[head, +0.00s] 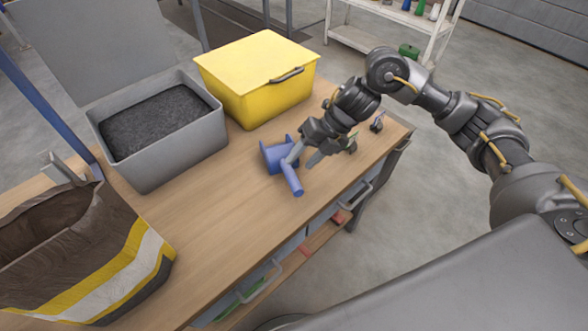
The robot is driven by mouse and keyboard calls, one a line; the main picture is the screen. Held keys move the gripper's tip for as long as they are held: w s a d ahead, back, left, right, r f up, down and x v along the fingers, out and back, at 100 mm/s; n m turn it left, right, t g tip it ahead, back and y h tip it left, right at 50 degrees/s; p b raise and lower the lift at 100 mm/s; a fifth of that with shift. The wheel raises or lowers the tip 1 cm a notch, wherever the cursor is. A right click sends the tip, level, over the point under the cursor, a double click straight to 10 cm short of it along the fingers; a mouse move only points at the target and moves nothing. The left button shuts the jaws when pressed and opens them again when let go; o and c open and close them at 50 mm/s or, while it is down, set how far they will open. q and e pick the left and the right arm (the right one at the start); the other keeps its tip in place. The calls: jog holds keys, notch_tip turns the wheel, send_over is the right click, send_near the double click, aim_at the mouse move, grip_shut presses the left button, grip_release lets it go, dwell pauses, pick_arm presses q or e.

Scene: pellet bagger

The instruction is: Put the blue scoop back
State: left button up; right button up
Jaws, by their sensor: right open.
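The blue scoop (272,156) lies on the wooden bench top, its cup toward the back left and its handle (292,180) pointing toward the front. My right gripper (302,159) is open at the scoop, with its fingers by the handle. One finger overlaps the handle in the picture; I cannot tell whether they touch. The gripper hides part of the scoop's right side. My left gripper is not in the head view.
A grey bin of dark pellets (180,157) and a yellow lidded box (257,104) stand at the back of the bench (215,215). An open brown sack (125,245) is at front left. Small dark items (377,124) lie near the right edge. Mid-bench is clear.

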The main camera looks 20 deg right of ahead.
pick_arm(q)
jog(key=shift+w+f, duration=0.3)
pick_arm(e)
jog(key=v, duration=0.6)
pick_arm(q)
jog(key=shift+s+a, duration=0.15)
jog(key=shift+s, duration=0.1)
